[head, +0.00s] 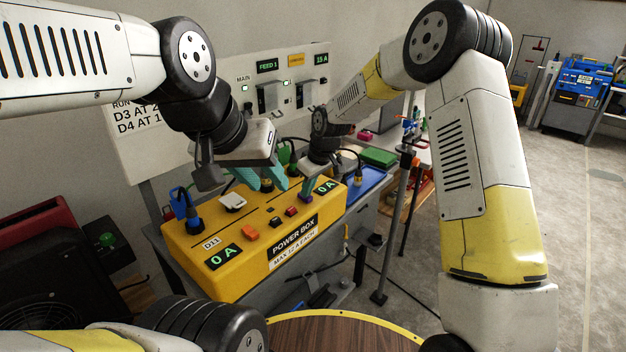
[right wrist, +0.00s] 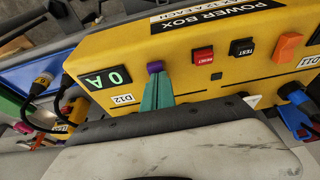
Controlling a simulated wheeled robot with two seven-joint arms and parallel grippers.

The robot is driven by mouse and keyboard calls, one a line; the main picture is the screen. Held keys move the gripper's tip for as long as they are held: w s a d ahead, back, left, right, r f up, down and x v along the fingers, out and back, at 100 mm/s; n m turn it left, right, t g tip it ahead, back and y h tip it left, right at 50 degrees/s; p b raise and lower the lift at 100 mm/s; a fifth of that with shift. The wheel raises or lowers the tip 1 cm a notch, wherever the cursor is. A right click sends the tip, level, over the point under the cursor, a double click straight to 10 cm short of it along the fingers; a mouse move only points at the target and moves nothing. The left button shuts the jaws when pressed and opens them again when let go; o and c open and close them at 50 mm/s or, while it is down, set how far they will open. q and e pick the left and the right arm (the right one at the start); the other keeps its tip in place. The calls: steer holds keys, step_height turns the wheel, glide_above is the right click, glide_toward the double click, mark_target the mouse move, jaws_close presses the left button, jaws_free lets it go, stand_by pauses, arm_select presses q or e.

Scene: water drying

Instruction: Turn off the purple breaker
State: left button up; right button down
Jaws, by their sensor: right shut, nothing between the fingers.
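The yellow power box (head: 215,265) has a small purple breaker (right wrist: 155,67) on its top, beside a "0 A" display (right wrist: 105,78) and the D12 label. My right gripper (right wrist: 157,80) is shut and empty. Its teal fingertips are right at the purple breaker; I cannot tell whether they touch it. In the head view my right gripper (head: 306,188) reaches down to the right end of the box and mostly hides the breaker. My left gripper (head: 264,182) hangs over the middle of the box, its teal fingers apart and empty.
An orange breaker (head: 250,232), a black test button (right wrist: 242,47) and a red reset button (right wrist: 203,57) sit along the box. A blue plug (head: 192,218) stands at its left end. A wall panel (head: 270,98) is behind. A round wooden table (head: 345,335) is in front.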

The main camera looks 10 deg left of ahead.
mark_target(309, 198)
steer(key=shift+s+d+f, duration=0.1)
steer(key=shift+d+f, duration=0.15)
step_height(309, 198, up, 5)
steer(key=shift+f, duration=0.15)
arm_select(q)
steer(key=shift+w+d, duration=0.25)
steer(key=shift+d, duration=0.1)
arm_select(e)
steer(key=v, duration=0.9)
steer(key=shift+r, duration=0.4)
steer(key=shift+s+d, duration=0.1)
